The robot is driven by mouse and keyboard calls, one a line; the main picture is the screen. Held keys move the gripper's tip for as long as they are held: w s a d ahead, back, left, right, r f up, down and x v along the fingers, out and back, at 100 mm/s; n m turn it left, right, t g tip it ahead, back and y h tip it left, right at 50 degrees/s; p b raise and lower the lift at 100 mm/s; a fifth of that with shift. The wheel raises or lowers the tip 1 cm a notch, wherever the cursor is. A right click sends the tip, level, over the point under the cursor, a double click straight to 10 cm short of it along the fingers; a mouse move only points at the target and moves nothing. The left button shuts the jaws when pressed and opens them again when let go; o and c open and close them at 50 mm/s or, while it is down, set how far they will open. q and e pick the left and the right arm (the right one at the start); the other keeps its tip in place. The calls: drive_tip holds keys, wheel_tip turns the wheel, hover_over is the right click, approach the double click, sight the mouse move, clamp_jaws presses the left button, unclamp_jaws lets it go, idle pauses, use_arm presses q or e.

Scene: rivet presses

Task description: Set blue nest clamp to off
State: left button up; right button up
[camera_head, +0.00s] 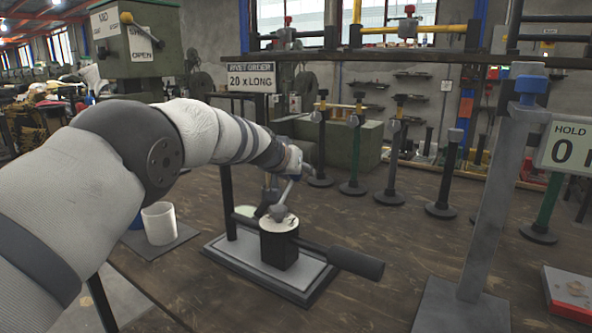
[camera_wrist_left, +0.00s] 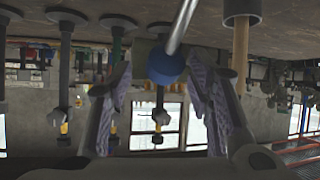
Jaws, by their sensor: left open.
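The blue knob (camera_wrist_left: 166,66) sits at the end of a thin silver lever (camera_wrist_left: 182,27) in the left wrist view. In the head view, the lever (camera_head: 287,192) rises at a tilt from a grey ball on top of the black nest block (camera_head: 279,250). My left gripper (camera_wrist_left: 155,65) is open, with one finger on each side of the blue knob. I cannot tell whether either finger touches it. In the head view, my left wrist reaches the lever's top and hides most of the knob. My right gripper is not in view.
The nest block stands on a grey base plate (camera_head: 308,290) with a black handle (camera_head: 355,263) to its right. A white cup (camera_head: 159,223) stands to the left. A grey post (camera_head: 492,200) with a blue top stands at the right. Several upright rods stand behind.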

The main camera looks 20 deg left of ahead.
use_arm(q)
drive_tip(key=d+v, duration=0.1)
drive_tip(key=v, duration=1.1)
drive_tip(key=shift+a, duration=0.45)
